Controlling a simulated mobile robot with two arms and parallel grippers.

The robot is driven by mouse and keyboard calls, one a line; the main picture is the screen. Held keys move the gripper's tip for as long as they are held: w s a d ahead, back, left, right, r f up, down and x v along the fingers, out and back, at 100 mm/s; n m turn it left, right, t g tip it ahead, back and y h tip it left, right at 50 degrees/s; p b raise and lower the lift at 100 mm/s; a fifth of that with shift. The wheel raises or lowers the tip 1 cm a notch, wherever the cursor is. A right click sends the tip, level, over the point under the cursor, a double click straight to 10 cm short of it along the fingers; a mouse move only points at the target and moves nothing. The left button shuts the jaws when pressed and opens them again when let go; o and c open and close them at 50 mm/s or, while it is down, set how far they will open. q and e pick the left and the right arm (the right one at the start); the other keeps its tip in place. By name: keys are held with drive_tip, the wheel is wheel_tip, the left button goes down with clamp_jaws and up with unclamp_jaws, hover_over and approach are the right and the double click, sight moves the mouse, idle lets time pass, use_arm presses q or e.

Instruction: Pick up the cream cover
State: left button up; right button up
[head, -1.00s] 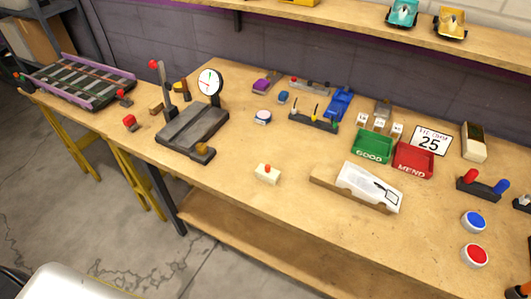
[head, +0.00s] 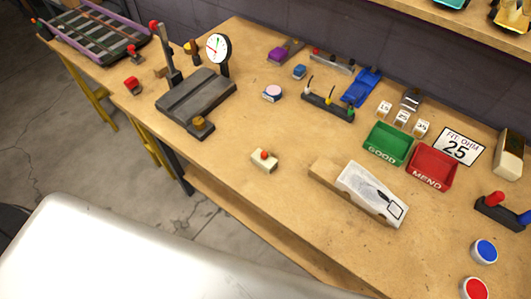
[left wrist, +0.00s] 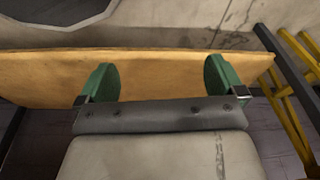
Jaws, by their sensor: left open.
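Two cream things show in the head view, and I cannot tell for sure which is the cover. A small cream block with a red button on top (head: 264,161) sits near the front edge of the bench. No cream thing shows in the left wrist view.
A white piece with a line drawing (head: 372,193) lies on a wooden block at the front. Behind it are a green GOOD tray (head: 388,145) and a red MEND tray (head: 431,167). A dark dial stand (head: 195,98) is at left. The bench around the cream block is clear.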

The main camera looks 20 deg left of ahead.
use_arm(q)
drive_tip(key=w+r+t+p, duration=0.15)
drive_tip(key=w+r, duration=0.35)
drive_tip(key=r, duration=0.9)
drive_tip(key=w+r+t, duration=0.3)
drive_tip(key=w+r, duration=0.2)
drive_tip(key=r, duration=0.8)
drive_tip(key=m+t+h, duration=0.2)
drive_tip(key=t+h, duration=0.3)
drive_tip(key=t, duration=0.1)
approach(262, 159)
drive_tip(key=shift+f, duration=0.25)
drive_tip(key=shift+w+d, duration=0.1)
drive_tip(key=shift+w, duration=0.2)
drive_tip(key=x, duration=0.4)
drive_tip(key=shift+w+d+f, duration=0.1)
drive_tip(key=shift+w+f, duration=0.05)
drive_tip(key=shift+w, duration=0.15)
drive_tip(key=shift+w+d+f+p, duration=0.15)
drive_tip(key=shift+w+d+p, duration=0.15)
drive_tip(key=shift+w, duration=0.3)
drive_tip(key=x, duration=0.4)
drive_tip(key=shift+w+f, duration=0.1)
